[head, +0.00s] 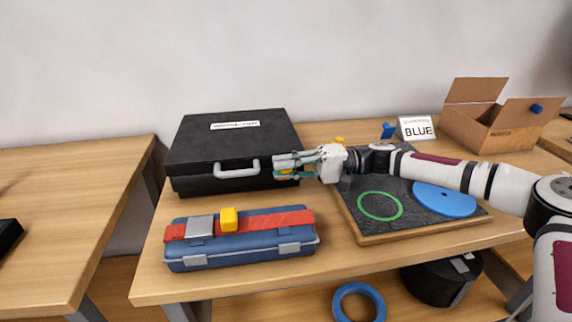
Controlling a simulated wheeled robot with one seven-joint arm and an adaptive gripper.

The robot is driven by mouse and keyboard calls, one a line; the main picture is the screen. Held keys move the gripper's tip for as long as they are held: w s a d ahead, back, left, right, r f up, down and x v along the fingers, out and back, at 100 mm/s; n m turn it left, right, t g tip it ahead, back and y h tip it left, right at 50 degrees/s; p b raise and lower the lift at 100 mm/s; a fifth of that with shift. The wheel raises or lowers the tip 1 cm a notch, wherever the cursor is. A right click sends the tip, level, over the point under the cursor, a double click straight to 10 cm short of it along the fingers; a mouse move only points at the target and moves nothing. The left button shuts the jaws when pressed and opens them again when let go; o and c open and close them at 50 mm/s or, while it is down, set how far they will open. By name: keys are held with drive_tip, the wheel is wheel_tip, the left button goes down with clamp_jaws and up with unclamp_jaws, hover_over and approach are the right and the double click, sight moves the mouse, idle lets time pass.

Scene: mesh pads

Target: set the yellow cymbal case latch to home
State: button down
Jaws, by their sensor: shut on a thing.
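My gripper (287,168) is at the front right corner of a black case (195,153) with a pale handle. Its fingers are shut on a small yellow-orange part (287,172), mostly hidden between them. This part seems to be at the case's front face; I cannot tell whether it is fixed there as the latch. The black case lies closed, with a white label (235,125) too small to read. A separate yellow block (229,220) sits on the red strap of a blue case (250,247) in front, apart from my gripper.
A wood-framed dark board (365,233) with a green ring (380,192) and blue disc (443,199) lies right, under my arm. Behind are a "BLUE" card (416,128) and an open cardboard box (493,127). A blue ring (338,302) and a black round case (437,284) are below.

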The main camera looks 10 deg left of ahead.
drive_tip(key=shift+w+f+m, duration=0.1)
drive_tip(key=shift+f+m, duration=0.15)
drive_tip(key=shift+m, duration=0.05)
drive_tip(key=c, duration=1.6)
unclamp_jaws()
drive_tip(key=shift+o, duration=0.2)
drive_tip(key=shift+r, duration=0.1)
drive_tip(key=shift+w+d, duration=0.15)
drive_tip(key=shift+d, duration=0.2)
drive_tip(key=v, duration=1.1)
drive_tip(key=shift+d, duration=0.1)
